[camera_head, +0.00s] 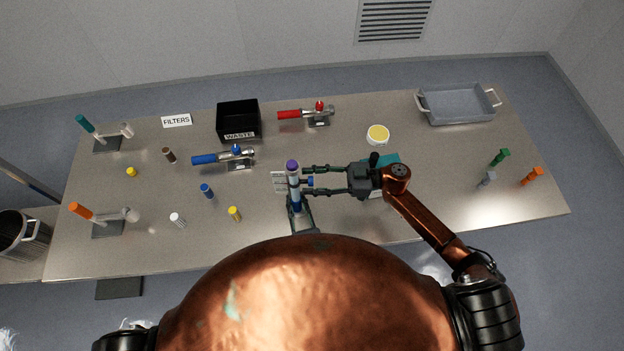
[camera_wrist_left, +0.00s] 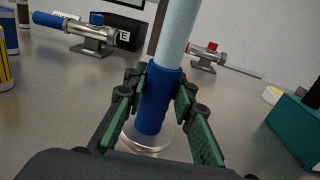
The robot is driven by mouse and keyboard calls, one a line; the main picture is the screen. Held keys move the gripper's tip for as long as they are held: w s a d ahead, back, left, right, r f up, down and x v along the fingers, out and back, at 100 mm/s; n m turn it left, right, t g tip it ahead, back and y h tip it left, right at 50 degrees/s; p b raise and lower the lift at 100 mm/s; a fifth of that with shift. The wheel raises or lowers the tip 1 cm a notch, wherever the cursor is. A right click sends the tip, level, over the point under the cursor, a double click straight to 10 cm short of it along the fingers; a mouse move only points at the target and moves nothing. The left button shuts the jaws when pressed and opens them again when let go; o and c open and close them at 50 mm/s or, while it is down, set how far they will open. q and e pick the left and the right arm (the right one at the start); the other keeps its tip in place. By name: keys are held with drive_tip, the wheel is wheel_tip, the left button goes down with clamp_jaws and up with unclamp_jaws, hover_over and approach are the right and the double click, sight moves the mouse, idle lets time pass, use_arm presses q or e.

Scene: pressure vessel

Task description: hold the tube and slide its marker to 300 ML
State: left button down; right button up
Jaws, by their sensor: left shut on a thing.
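The tube (camera_head: 294,182) stands upright near the table's front middle, with a purple top, a pale blue body and a dark blue lower part. My left gripper (camera_wrist_left: 158,98) is shut on the dark blue lower part, above a clear round base (camera_wrist_left: 147,138). In the head view, only the left fingers show below the tube, partly behind my body. My right gripper (camera_head: 308,180) comes in from the right with its fingers spread apart. Scale readings are too small to read.
A teal box (camera_head: 386,161) lies partly under my right gripper. A blue-handled valve (camera_head: 224,157), red-handled valve (camera_head: 305,114) and black waste bin (camera_head: 238,119) stand farther back. A grey tray (camera_head: 457,105) is at back right. Several small bottles stand left.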

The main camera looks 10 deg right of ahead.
drive_tip(key=s+d, duration=0.1)
drive_tip(key=d, duration=1.1)
use_arm(q)
drive_tip(key=c, duration=1.5)
unclamp_jaws()
drive_tip(key=shift+c, duration=0.2)
drive_tip(key=shift+s, duration=0.1)
